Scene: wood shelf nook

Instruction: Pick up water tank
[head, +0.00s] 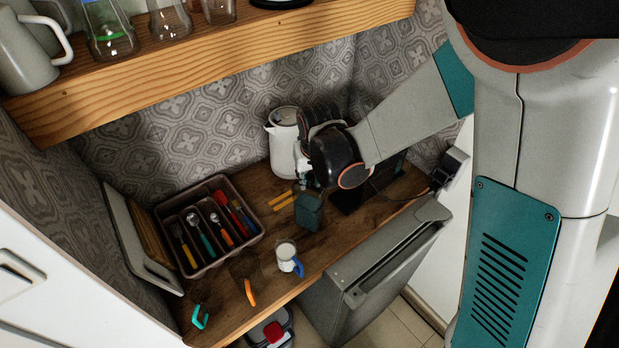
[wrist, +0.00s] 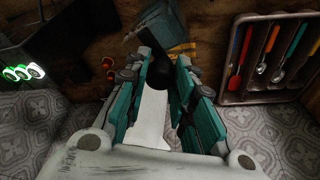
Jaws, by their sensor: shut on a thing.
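My gripper (head: 306,178) is over the wooden counter, in front of the white kettle and left of a dark machine. In the wrist view my gripper (wrist: 165,72) has its teal fingers on either side of a dark rounded piece, which I take to be part of the water tank (wrist: 161,76). Its full shape is hidden by the fingers, and I cannot tell whether it is clear of the counter. A pale strip shows between the fingers, nearer the wrist.
A white kettle (head: 282,143) stands by the back wall. A teal-grey box (head: 308,213) stands just below my gripper. A wooden shelf (head: 215,68) with glassware hangs above.

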